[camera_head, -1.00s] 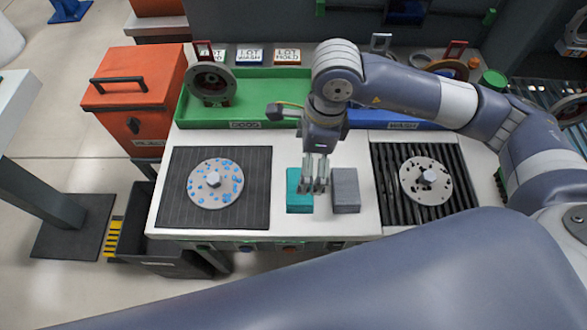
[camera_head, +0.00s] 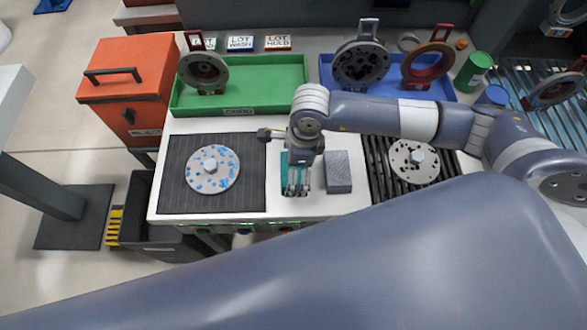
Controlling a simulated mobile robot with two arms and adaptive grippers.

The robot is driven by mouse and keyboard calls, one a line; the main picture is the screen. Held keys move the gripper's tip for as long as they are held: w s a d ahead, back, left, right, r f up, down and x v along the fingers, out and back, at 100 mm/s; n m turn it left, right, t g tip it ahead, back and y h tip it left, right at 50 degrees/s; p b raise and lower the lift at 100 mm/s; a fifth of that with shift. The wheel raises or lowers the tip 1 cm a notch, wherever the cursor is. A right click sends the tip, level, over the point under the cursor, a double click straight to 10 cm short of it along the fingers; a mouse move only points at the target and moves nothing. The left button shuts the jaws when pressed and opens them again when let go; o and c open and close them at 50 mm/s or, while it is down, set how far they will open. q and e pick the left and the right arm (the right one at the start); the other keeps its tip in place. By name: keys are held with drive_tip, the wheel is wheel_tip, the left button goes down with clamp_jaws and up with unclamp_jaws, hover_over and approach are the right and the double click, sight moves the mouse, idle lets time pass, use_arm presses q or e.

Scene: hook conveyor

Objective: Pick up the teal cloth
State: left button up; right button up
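The teal cloth (camera_head: 285,160) is a small folded block lying on the white bench between the dark ribbed mat and a grey block (camera_head: 338,172). My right gripper (camera_head: 297,192), on the arm coming in from the right, points down directly over the teal cloth and hides most of it. Its fingers look spread apart, with teal showing around them. I cannot tell whether the fingertips touch the cloth. My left gripper is not in view.
A speckled disc lies on the dark mat (camera_head: 180,200). Another lies on a slatted rack (camera_head: 385,190). Green (camera_head: 280,75) and blue (camera_head: 435,90) trays stand behind, holding ring-shaped parts. An orange bin (camera_head: 125,85) is at left. The grey block sits close beside the gripper.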

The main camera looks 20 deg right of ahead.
drive_tip(key=c, duration=0.7)
drive_tip(key=shift+c, duration=0.5)
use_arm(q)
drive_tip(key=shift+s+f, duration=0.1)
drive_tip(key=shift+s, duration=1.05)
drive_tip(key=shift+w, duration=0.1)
use_arm(e)
drive_tip(key=shift+r, duration=0.1)
